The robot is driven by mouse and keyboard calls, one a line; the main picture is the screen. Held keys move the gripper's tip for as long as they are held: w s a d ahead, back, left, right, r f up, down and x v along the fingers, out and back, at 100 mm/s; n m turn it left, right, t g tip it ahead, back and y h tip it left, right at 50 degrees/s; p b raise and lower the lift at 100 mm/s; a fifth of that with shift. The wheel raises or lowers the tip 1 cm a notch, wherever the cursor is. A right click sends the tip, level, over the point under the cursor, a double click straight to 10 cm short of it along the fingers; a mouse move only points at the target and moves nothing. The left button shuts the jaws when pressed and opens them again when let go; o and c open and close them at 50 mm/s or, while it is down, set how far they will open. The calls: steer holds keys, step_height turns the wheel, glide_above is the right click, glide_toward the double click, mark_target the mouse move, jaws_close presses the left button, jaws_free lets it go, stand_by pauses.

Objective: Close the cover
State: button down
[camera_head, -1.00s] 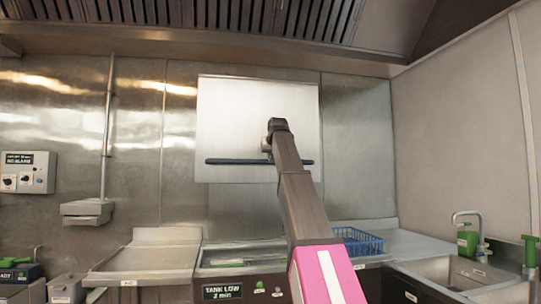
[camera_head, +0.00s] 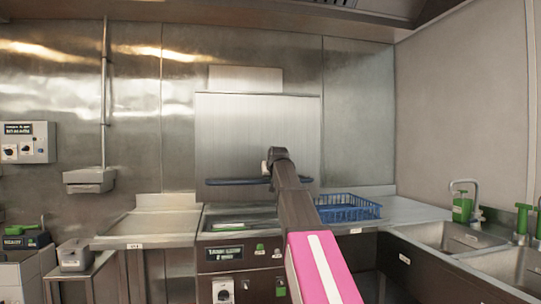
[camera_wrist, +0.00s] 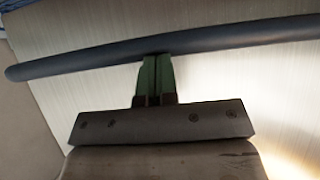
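The cover is a tall brushed-steel panel (camera_head: 240,135) standing in front of the back wall, with a dark blue bar handle (camera_head: 238,181) along its lower edge. My gripper (camera_head: 266,168) is at the right part of this handle, partly hidden by my wrist. In the wrist view, the blue handle (camera_wrist: 230,39) runs across the panel (camera_wrist: 225,75). The green fingertips of my gripper (camera_wrist: 155,60) are together, close against the bar's near side and apparently touching it. They do not wrap around it.
A blue wire basket (camera_head: 350,208) stands on the counter to the right, before the sinks (camera_head: 450,236). A steel worktop (camera_head: 150,225) lies to the left. A lighter plate (camera_head: 245,79) shows above the cover. A control box (camera_head: 26,142) is on the left wall.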

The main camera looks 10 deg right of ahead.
step_height(320, 180, down, 16)
stand_by(0.6)
